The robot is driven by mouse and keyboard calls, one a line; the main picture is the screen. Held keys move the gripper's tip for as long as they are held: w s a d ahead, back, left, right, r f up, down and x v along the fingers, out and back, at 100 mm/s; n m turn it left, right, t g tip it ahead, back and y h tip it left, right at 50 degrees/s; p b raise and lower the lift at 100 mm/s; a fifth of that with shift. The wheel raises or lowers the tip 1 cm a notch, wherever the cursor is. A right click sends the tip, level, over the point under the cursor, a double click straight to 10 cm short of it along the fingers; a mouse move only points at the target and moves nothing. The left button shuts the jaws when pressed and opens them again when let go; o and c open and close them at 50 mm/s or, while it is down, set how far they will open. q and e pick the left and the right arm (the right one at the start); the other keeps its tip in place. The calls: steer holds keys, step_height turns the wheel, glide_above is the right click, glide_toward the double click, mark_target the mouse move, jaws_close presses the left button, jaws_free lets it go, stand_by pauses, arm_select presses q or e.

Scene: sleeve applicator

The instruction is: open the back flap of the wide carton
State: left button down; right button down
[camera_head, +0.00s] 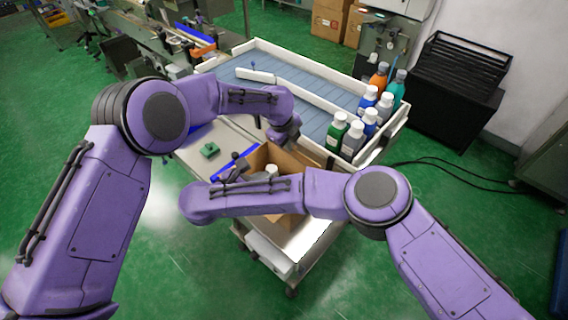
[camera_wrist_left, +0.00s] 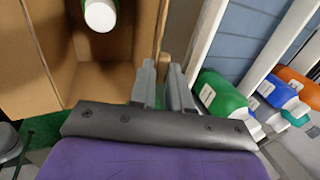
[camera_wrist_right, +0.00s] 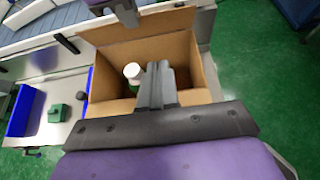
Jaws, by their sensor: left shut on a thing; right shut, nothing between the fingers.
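The wide carton (camera_wrist_right: 197,70) stands open on the bench and holds a green bottle with a white cap (camera_wrist_right: 132,71); in the head view my right arm covers much of it. Its back flap (camera_wrist_right: 145,25) is a brown panel leaning outward from the far edge. My left gripper (camera_head: 287,137) is at this flap; in the left wrist view its fingers (camera_wrist_left: 166,75) are closed around a thin brown cardboard edge, though the contact is partly hidden. My right gripper (camera_wrist_right: 156,75) is shut and empty above the carton's near side.
A white-walled blue tray (camera_head: 330,80) lies behind the carton, with several capped bottles (camera_head: 367,118) at its right. A green block (camera_head: 209,150) and a blue bin (camera_wrist_right: 22,108) are left of the carton.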

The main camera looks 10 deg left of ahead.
arm_select(q)
steer(key=shift+d, duration=0.1)
arm_select(e)
glide_toward(301, 156)
step_height(301, 156, down, 3)
steer(key=w+d, duration=0.3)
steer(key=shift+w+r, duration=0.2)
steer(key=shift+r, duration=0.05)
steer(key=shift+w+d+r, duration=0.15)
steer(key=shift+w, duration=0.15)
